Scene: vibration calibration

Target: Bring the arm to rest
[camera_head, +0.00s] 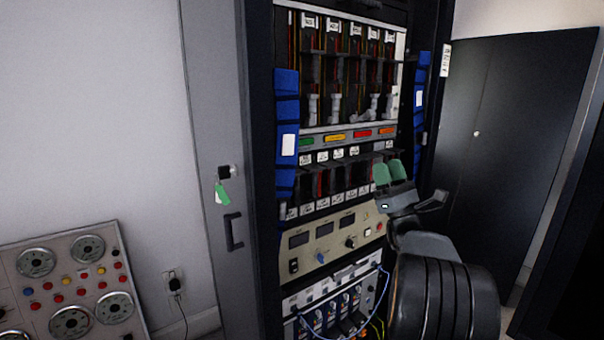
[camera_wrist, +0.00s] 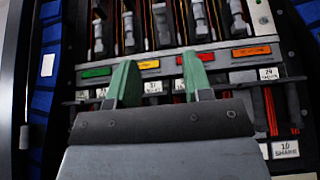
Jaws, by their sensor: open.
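My gripper (camera_head: 389,172) has green fingertips and is in front of the rack (camera_head: 262,200), at the right side of its middle rows in the head view. In the wrist view my gripper (camera_wrist: 160,80) shows its two green fingers spread apart, with nothing between them. Behind the fingers is a strip of coloured labels, with a green label (camera_wrist: 96,72), a yellow label (camera_wrist: 150,64), a red label (camera_wrist: 203,57) and an orange label (camera_wrist: 251,50). I cannot tell whether the fingers touch the rack.
The open cabinet door (camera_head: 215,130) has a key with a green tag (camera_head: 222,194). Blue padded strips (camera_head: 287,110) flank the rack. A knob panel (camera_head: 325,243) and looped cables (camera_head: 383,290) lie below. A control console (camera_head: 75,285) stands at lower left, a dark cabinet (camera_head: 510,140) at right.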

